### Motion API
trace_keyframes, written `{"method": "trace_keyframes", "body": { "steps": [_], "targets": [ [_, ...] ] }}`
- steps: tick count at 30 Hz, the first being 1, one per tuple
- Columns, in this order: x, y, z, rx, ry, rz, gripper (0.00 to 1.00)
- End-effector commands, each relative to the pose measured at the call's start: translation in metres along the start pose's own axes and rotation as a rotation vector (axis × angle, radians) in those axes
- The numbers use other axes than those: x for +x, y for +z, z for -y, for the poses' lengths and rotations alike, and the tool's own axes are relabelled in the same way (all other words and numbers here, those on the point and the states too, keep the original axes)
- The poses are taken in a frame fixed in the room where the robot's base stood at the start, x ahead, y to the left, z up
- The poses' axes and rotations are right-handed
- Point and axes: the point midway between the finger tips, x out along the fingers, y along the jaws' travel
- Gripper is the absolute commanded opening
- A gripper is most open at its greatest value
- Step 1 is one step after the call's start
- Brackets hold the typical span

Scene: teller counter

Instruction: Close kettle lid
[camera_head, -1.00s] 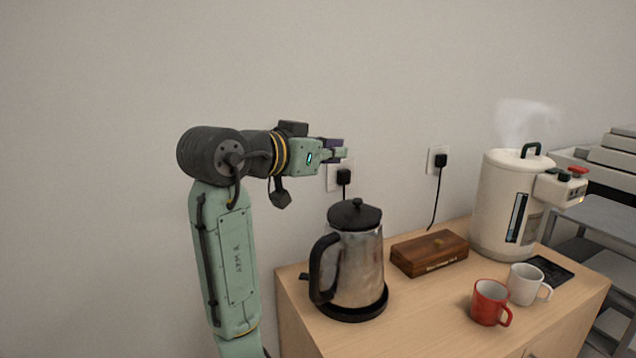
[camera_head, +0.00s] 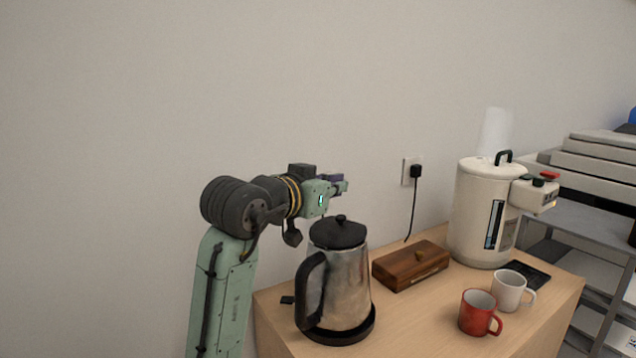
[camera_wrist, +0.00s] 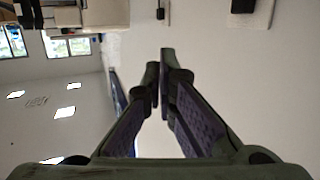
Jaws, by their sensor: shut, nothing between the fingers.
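The kettle (camera_head: 346,288) is a metal jug with a black handle on its left side, standing on a black round base at the left of the counter. Its black lid (camera_head: 338,233) with a knob sits over the top and looks down, though I cannot tell whether it is fully seated. My gripper (camera_head: 343,186) is above the lid and a little behind it, apart from it and pointing right. In the wrist view its fingers (camera_wrist: 160,75) are together with nothing between them; the kettle is not in that view.
A wooden box (camera_head: 410,265) lies right of the kettle. A red mug (camera_head: 478,312), a white mug (camera_head: 509,290) and a large white steaming dispenser (camera_head: 482,215) stand farther right. The wall with a socket (camera_head: 411,171) is behind. The counter's front middle is clear.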

Motion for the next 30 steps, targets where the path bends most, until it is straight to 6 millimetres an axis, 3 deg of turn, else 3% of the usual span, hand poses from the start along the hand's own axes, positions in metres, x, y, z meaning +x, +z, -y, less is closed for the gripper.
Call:
{"method": "trace_keyframes", "body": {
  "steps": [1,3,9,23,27,30],
  "targets": [
    [0.010,-0.002,-0.001,-0.001,0.003,0.002,0.00],
    [0.010,0.014,0.001,-0.004,-0.001,0.002,0.00],
    [0.015,0.034,0.001,-0.002,0.000,0.001,0.00],
    [0.017,0.041,0.000,0.000,0.000,-0.001,0.00],
    [0.026,0.055,-0.001,-0.003,0.003,0.001,0.00],
    [0.030,0.056,-0.001,-0.001,0.002,0.000,0.00]
  ]
}}
